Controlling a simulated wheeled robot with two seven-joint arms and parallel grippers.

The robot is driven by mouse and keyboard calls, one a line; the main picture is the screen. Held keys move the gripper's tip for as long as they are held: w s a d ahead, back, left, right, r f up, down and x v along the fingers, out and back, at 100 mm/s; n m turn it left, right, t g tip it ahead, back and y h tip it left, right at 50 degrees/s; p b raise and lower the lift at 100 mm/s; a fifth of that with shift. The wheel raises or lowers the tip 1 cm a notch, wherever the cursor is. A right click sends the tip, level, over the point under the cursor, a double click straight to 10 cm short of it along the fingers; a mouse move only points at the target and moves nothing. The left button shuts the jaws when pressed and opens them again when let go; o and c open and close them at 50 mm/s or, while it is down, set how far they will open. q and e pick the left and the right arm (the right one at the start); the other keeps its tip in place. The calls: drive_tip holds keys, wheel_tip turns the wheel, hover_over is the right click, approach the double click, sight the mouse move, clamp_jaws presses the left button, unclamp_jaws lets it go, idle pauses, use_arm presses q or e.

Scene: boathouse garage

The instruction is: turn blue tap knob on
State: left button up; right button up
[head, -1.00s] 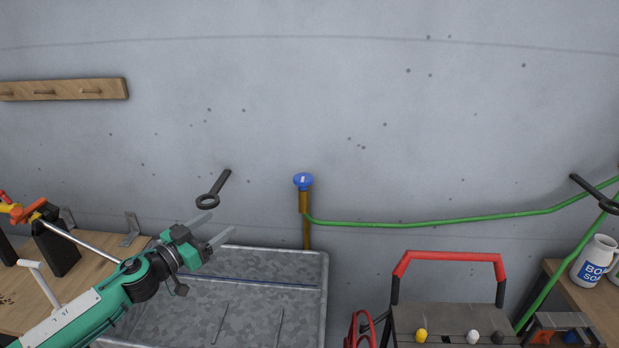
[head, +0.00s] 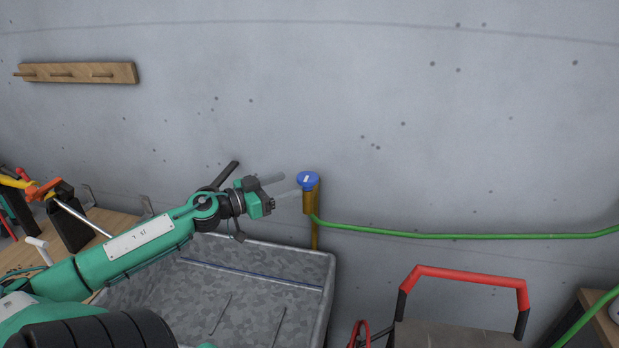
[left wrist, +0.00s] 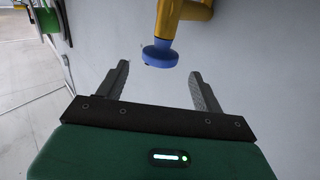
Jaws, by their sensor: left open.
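The blue tap knob (head: 308,180) sits on top of a brass tap pipe (head: 314,215) at the wall, with a white mark on its top. My left gripper (head: 288,184) is open and empty, just left of the knob, its fingers pointing at it. In the left wrist view, the knob (left wrist: 160,54) lies ahead of and between the two spread fingertips (left wrist: 160,70), a little beyond them. The fingers do not appear to touch it. My right gripper is not in view.
A green hose (head: 450,236) runs right from the tap along the wall. A grey metal basin (head: 327,270) stands below the arm. A toolbox with a red handle (head: 465,273) is at lower right. A wooden peg rail (head: 115,73) hangs upper left.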

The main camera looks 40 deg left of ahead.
sight(299, 180)
use_arm(q)
drive_tip(key=shift+x, duration=0.85)
drive_tip(key=x, duration=0.3)
drive_tip(key=shift+w+r, duration=0.1)
drive_tip(key=shift+w, duration=0.05)
drive_tip(key=shift+w+d, duration=0.2)
drive_tip(key=shift+w, duration=0.3)
drive_tip(key=shift+w+d, duration=0.15)
drive_tip(key=shift+w, duration=0.35)
drive_tip(key=shift+w+p, duration=0.1)
drive_tip(key=shift+p, duration=0.2)
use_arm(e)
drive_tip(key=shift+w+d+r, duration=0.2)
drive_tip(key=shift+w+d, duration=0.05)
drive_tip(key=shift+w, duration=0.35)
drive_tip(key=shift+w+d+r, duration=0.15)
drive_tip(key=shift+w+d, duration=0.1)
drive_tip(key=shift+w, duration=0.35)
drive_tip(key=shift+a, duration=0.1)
use_arm(q)
drive_tip(key=c, duration=0.9)
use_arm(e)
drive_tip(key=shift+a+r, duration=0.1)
